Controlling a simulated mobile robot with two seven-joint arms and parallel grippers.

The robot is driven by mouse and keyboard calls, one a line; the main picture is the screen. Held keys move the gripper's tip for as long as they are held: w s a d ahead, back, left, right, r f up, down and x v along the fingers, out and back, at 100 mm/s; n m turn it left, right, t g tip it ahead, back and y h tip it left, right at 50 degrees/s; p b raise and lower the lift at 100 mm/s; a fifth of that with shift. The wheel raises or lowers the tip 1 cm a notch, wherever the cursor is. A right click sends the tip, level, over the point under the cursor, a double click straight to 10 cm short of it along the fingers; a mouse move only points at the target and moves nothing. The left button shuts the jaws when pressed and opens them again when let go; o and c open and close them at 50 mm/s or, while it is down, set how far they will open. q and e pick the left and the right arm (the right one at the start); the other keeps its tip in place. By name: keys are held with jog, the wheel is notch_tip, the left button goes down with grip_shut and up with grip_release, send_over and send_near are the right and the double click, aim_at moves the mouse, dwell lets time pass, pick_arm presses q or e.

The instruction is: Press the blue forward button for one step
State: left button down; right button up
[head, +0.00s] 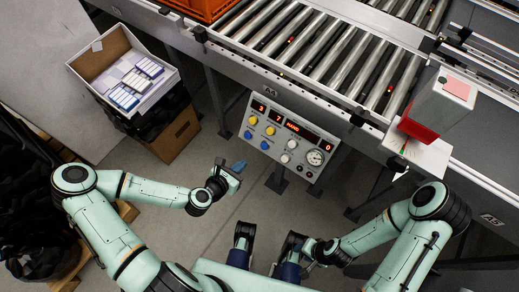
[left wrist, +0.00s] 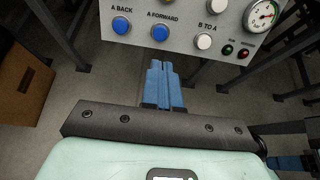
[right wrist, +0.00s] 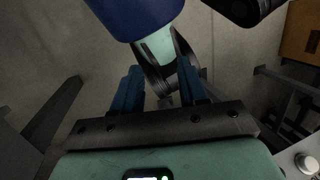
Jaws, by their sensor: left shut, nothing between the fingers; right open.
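A grey control panel (head: 288,113) hangs on the conveyor's side. Its blue A FORWARD button (left wrist: 160,33) shows at the panel's lower edge in the left wrist view, and in the head view (head: 264,145). The blue A BACK button (left wrist: 121,24) is to its left. My left gripper (head: 238,166) is shut and empty, its blue fingertips (left wrist: 160,66) just below the A FORWARD button in the left wrist view, apart from it. My right gripper (right wrist: 158,85) is open, with nothing held between its fingers.
Two yellow buttons, white buttons, a gauge (head: 315,158) and red displays share the panel. The roller conveyor (head: 310,45) runs behind it. A box of blue-and-white packs (head: 118,55) stands at left. A red and grey block (head: 435,105) sits at right.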

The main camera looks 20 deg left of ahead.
aim_at(263, 147)
pick_arm(q)
jog(key=b+x, duration=0.3)
jog(key=x, duration=0.9)
jog(key=shift+w+f, duration=0.15)
jog(key=shift+w+d+f, duration=0.15)
jog(key=shift+w+f, duration=0.05)
jog(key=shift+w, duration=0.2)
pick_arm(e)
jog(key=w+d+f+t, duration=0.1)
jog(key=w+d+f, duration=0.1)
jog(key=w+f, duration=0.2)
jog(key=shift+w+t+h, duration=0.25)
jog(key=shift+t+h, duration=0.05)
